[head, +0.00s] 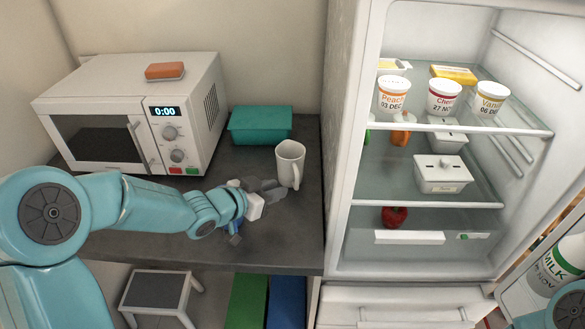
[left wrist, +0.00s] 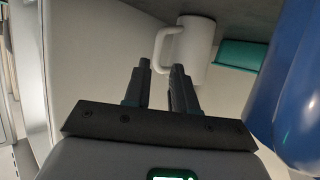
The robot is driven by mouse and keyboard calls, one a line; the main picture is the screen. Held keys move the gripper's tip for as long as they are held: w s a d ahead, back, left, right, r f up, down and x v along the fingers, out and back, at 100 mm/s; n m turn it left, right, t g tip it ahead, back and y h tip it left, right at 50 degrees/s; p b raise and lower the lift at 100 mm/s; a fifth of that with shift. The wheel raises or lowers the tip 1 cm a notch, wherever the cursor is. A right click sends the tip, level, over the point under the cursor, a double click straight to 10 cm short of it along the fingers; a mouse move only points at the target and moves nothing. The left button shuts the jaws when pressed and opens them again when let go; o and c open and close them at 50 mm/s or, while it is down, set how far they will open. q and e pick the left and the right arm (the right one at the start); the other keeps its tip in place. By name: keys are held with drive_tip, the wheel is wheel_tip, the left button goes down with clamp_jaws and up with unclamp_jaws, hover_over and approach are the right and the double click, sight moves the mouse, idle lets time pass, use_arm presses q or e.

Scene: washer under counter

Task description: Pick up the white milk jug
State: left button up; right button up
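A tall white jug (head: 290,163) with a side handle stands upright on the dark counter, and shows in the left wrist view (left wrist: 195,52). My left gripper (head: 274,188) is low beside its left, handle side. In the left wrist view, the gripper's two fingers (left wrist: 160,72) are apart, with the handle showing between and just beyond the tips. I cannot tell whether they touch it. A white container labelled MILK (head: 560,262) sits in the fridge door at lower right, partly covered by my right arm. My right gripper is not visible.
A microwave (head: 135,115) stands left on the counter (head: 240,163), with a teal box (head: 260,124) behind the jug. A blue object (left wrist: 290,95) is close beside my left gripper. The open fridge (head: 350,150) is right of the counter.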

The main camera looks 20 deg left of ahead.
sight(296, 183)
use_arm(q)
drive_tip(key=x, duration=0.3)
drive_tip(key=shift+w+d, duration=0.1)
drive_tip(key=shift+d, duration=0.15)
drive_tip(key=p+x, duration=0.1)
drive_tip(key=x, duration=0.4)
drive_tip(key=shift+w+f, duration=0.25)
drive_tip(key=shift+w, duration=0.1)
drive_tip(key=shift+s+r, duration=0.1)
drive_tip(key=shift+s, duration=0.1)
drive_tip(key=shift+w, duration=0.15)
clamp_jaws()
